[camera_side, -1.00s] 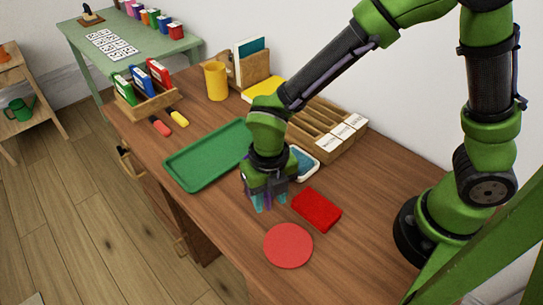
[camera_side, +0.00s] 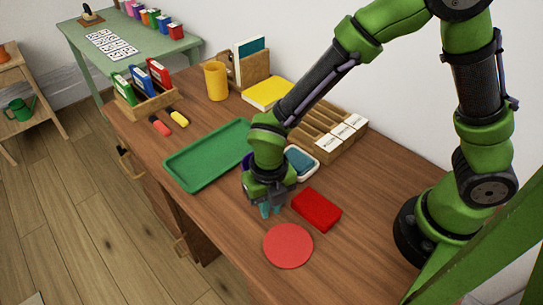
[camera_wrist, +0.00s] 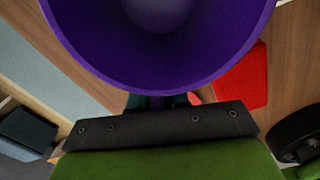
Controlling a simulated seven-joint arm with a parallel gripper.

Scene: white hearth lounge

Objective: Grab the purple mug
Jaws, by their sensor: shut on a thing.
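The purple mug (camera_wrist: 158,75) fills the top middle of the wrist view, its round rim and inside facing the camera. My gripper (camera_wrist: 158,102) is shut on a narrow purple part at the mug's near side, which looks like its handle. The teal fingers sit on both sides of it, just below the rim. In the side view my gripper (camera_side: 270,210) points down at the desk, between the green tray and the red block. There the mug is almost wholly hidden behind my wrist; only a sliver of purple (camera_side: 247,159) shows. I cannot tell whether the mug touches the desk.
A red block (camera_side: 316,209) and a flat red disc (camera_side: 288,246) lie close in front. The green tray (camera_side: 190,178) lies to the left. A blue-and-white pad (camera_side: 302,161) and a wooden card rack (camera_side: 326,128) stand behind. A yellow mug (camera_side: 216,80) stands further back.

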